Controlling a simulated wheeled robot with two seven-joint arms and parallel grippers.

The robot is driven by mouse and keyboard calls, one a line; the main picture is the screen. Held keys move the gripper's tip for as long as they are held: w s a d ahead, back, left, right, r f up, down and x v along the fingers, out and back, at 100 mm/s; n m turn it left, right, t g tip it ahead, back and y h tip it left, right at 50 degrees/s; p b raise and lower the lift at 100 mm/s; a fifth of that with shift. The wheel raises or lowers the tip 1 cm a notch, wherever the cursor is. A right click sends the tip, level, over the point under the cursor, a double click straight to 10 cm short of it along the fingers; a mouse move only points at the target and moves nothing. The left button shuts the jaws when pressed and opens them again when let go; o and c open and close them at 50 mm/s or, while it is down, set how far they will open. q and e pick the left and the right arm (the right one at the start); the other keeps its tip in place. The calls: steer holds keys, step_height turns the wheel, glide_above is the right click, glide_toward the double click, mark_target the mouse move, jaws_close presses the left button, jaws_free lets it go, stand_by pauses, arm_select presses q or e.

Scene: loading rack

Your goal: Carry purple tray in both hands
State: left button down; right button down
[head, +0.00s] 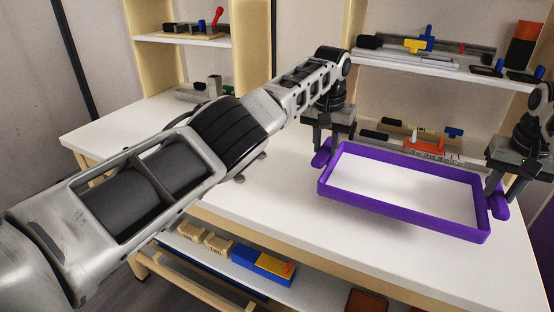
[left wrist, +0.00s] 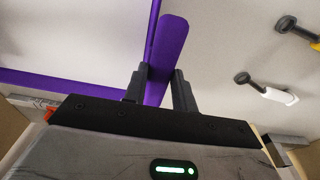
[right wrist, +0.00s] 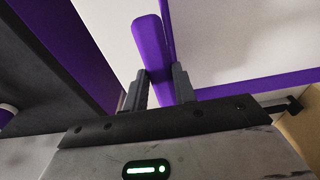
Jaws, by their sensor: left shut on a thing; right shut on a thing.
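The purple tray (head: 400,221) is a shallow rectangle with a white inside, and it looks empty. It is over the white table, tilted slightly in the head view; I cannot tell whether it touches the tabletop. My left gripper (head: 325,150) is shut on the tray's left handle, and the handle shows between its fingers in the left wrist view (left wrist: 167,55). My right gripper (head: 494,192) is shut on the tray's right handle, which shows between its fingers in the right wrist view (right wrist: 152,50).
The white table (head: 262,195) has free room left of the tray. An orange item (head: 425,143) lies behind the tray. A lower shelf holds a blue and yellow box (head: 263,262).

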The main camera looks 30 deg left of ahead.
arm_select(q)
steer(key=shift+f, duration=0.15)
arm_select(e)
steer(key=shift+f, duration=0.1)
